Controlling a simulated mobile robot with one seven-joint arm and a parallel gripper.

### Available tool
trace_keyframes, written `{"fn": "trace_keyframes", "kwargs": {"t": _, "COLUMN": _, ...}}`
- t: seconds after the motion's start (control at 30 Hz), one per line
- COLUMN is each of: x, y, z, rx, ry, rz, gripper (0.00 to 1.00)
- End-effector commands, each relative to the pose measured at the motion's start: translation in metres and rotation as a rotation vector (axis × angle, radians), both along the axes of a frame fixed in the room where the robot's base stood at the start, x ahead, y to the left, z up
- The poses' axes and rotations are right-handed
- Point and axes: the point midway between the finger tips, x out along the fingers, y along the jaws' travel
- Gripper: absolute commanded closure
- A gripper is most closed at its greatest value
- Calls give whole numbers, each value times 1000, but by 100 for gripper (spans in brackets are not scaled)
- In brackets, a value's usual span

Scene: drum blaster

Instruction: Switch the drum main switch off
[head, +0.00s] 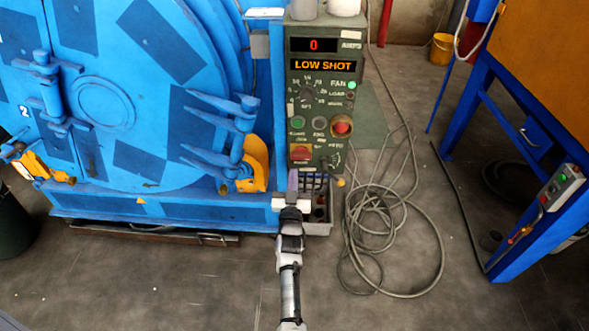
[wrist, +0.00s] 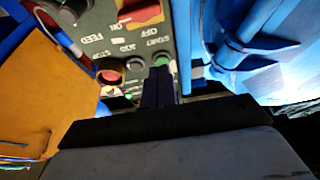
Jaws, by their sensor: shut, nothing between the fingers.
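The drum's control panel (head: 322,105) is a grey-green box right of the blue drum. A red switch (head: 301,152) on a yellow plate sits at its lower left; I take it to be the main switch. In the wrist view the red switch (wrist: 143,12) shows at the top edge, partly cut off, beside ON and OFF lettering. Its exact position is not clear. My gripper (head: 293,178) is shut and empty, below the switch in the head view. In the wrist view its fingertips (wrist: 160,72) appear close to the green START button (wrist: 162,58); contact cannot be told.
The panel display (head: 321,65) reads LOW SHOT. The blue drum (head: 125,100) with its door handles stands close on the left. A grey crate (head: 318,228) stands below the panel. Coiled cable (head: 400,285) lies on the floor to the right, before a blue-framed orange machine (head: 545,60).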

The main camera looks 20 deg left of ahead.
Motion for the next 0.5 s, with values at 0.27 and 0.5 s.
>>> {"fn": "trace_keyframes", "kwargs": {"t": 0.27, "x": 37, "y": 9, "z": 7, "rx": 5, "ry": -4, "rz": -4, "gripper": 100}}
{"fn": "trace_keyframes", "kwargs": {"t": 0.5, "x": 78, "y": 21, "z": 25, "rx": 3, "ry": -2, "rz": -3, "gripper": 100}}
